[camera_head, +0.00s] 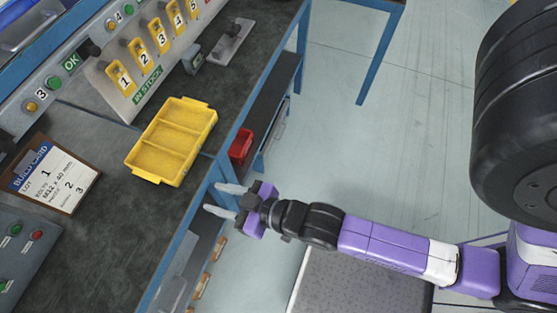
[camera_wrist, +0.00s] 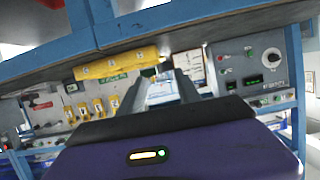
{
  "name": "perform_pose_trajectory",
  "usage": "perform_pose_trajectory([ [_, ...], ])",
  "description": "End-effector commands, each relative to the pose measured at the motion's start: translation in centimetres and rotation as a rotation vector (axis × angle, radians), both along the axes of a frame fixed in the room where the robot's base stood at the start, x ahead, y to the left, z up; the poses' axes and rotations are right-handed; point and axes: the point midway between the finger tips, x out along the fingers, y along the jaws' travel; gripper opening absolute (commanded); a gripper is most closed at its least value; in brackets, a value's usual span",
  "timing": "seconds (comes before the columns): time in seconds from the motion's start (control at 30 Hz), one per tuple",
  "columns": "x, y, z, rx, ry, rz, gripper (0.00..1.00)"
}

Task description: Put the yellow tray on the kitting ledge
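The yellow tray (camera_head: 168,138) lies on the dark bench top near its front edge in the head view. It is shallow, divided into compartments, and looks empty. In the wrist view a yellow piece with round pale marks (camera_wrist: 115,66), apparently the tray's side, shows at the bench edge. My gripper (camera_head: 225,200) is open and empty, in front of the bench edge, below and right of the tray in the picture, apart from it. Its fingers (camera_wrist: 166,78) point toward the bench in the wrist view. I cannot tell which surface is the kitting ledge.
A rack with numbered yellow holders (camera_head: 122,80) stands behind the tray. A build card (camera_head: 55,178) and a grey button panel (camera_head: 22,250) lie to the left. A red bin (camera_head: 241,144) sits on a shelf below the bench top. Blue posts edge the bench; the floor to the right is open.

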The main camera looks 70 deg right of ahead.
Motion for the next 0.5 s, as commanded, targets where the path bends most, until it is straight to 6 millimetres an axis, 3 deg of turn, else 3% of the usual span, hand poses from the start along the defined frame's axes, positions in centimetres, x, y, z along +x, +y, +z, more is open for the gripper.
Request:
perform_pose_trajectory([
  [0.03, -2.6, -0.1, 0.5, 0.001, 0.001, 0.000, 0.40],
  [0.2, -9.2, -0.9, 4.0, -0.002, -0.028, -0.003, 0.40],
  [0.33, -13.0, -1.5, 7.2, -0.008, -0.050, -0.002, 0.40],
  [0.5, -15.9, -2.1, 10.4, -0.019, -0.070, 0.000, 0.40],
])
